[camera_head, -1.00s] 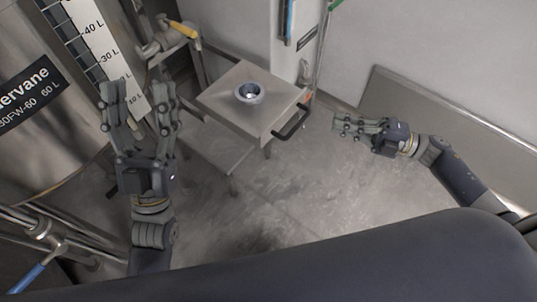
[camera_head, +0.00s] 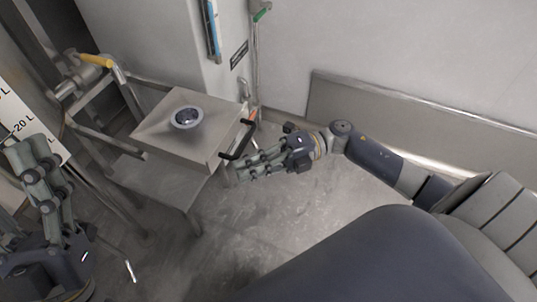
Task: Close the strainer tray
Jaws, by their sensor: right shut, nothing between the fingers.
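The strainer tray (camera_head: 170,140) is a square metal box with a pale top on a metal stand. A blue-grey round fitting (camera_head: 187,117) sits in its top. A black bar handle (camera_head: 239,142) is on its right side. My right gripper (camera_head: 243,171) is shut and empty, pointing left, just below and right of the handle. I cannot tell whether its fingertips touch the handle or the tray side. My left gripper (camera_head: 42,165) is at the left edge, well away from the tray. Its fingers look apart and nothing shows between them.
A lower metal shelf (camera_head: 160,182) is under the tray. A pipe with a yellow lever (camera_head: 96,60) stands to the left. A wall with a low metal panel (camera_head: 400,110) is behind my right arm. Bare floor (camera_head: 235,240) lies in front.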

